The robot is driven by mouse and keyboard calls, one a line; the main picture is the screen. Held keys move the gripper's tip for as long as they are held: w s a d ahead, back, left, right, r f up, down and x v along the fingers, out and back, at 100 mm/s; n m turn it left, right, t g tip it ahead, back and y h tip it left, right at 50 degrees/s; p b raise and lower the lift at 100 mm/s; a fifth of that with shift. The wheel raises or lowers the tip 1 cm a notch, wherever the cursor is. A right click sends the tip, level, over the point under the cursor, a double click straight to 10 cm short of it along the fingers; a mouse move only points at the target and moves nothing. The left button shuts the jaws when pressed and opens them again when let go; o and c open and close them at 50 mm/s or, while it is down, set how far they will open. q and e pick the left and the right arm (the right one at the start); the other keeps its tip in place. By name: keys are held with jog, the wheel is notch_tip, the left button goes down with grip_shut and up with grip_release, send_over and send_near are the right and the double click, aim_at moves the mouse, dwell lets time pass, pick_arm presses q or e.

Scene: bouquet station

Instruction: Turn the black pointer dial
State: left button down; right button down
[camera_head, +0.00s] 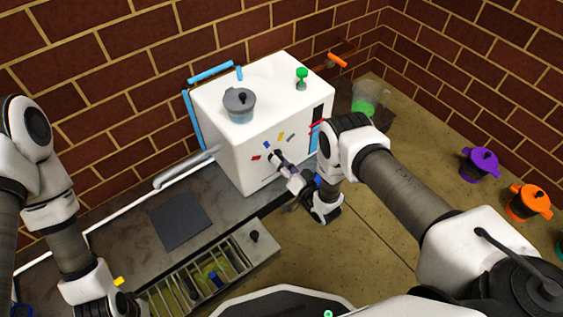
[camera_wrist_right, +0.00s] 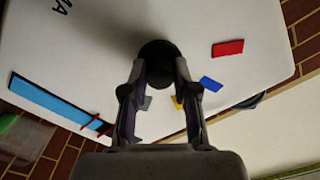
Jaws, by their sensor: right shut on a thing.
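The black pointer dial (camera_wrist_right: 158,55) sits on the front face of the white box (camera_head: 245,165), with small red, blue, yellow and grey marks around it. My right gripper (camera_head: 277,158) reaches the dial from the front. In the right wrist view, its two fingers (camera_wrist_right: 158,82) are shut on the dial, one on each side. The fingers hide part of the dial, and I cannot tell which mark its pointer faces. My left gripper (camera_head: 118,304) is at the bottom left, away from the box, and its fingers do not show clearly.
A grey lidded pot (camera_head: 239,107) and a green knob-like piece (camera_head: 301,77) stand on the box. A slotted rack (camera_head: 195,284) lies in front. A clear container with green contents (camera_head: 364,98) stands right of the box. Purple (camera_head: 480,165) and orange (camera_head: 527,203) pots are far right.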

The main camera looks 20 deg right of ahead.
jog(key=c, duration=0.9)
grip_release()
jog(key=v, duration=1.2)
